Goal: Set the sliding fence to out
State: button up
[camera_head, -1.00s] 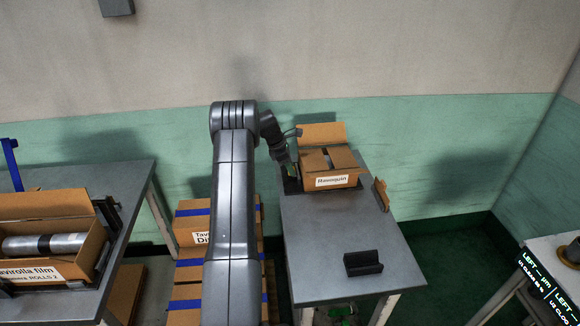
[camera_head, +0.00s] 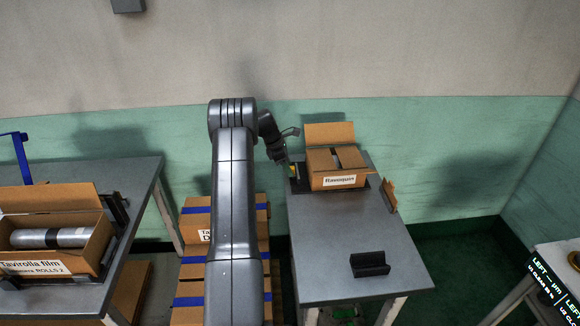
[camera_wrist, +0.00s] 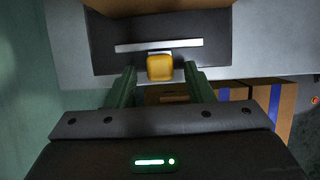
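A yellow knob (camera_wrist: 160,67) sits in front of a pale bar (camera_wrist: 158,45) on a dark plate (camera_wrist: 105,52) in the wrist view. I take the knob and bar as the sliding fence, but cannot tell its setting. My gripper (camera_wrist: 161,74) is open; its two green fingers stand either side of the knob with gaps. In the head view my gripper (camera_head: 286,163) is at the table's left edge, beside the dark fixture (camera_head: 298,185). A small yellow spot shows there. The open box (camera_head: 335,169) labelled Ravoquin stands on the fixture and hides much of it.
The grey table (camera_head: 340,235) carries a black holder (camera_head: 369,264) near its front right and a brown piece (camera_head: 390,195) at its right edge. Cartons with blue bands (camera_head: 195,235) are stacked left of it. Another table (camera_head: 125,180) at left holds a film box (camera_head: 60,265).

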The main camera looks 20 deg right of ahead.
jog(key=shift+d, duration=0.1)
jog(key=b+v, duration=0.2)
jog(key=v, duration=1.1)
jog(key=shift+a+r, duration=0.25)
jog(key=shift+r, duration=0.05)
jog(key=p+x, duration=0.2)
jog(key=x, duration=1.1)
jog(key=shift+s+d+f, duration=0.1)
jog(key=shift+d, duration=0.15)
jog(key=shift+d+f, duration=0.25)
jog(key=shift+d, duration=0.05)
jog(key=shift+s+d, duration=0.2)
jog(key=shift+d, duration=0.4)
jog(key=shift+r, duration=0.1)
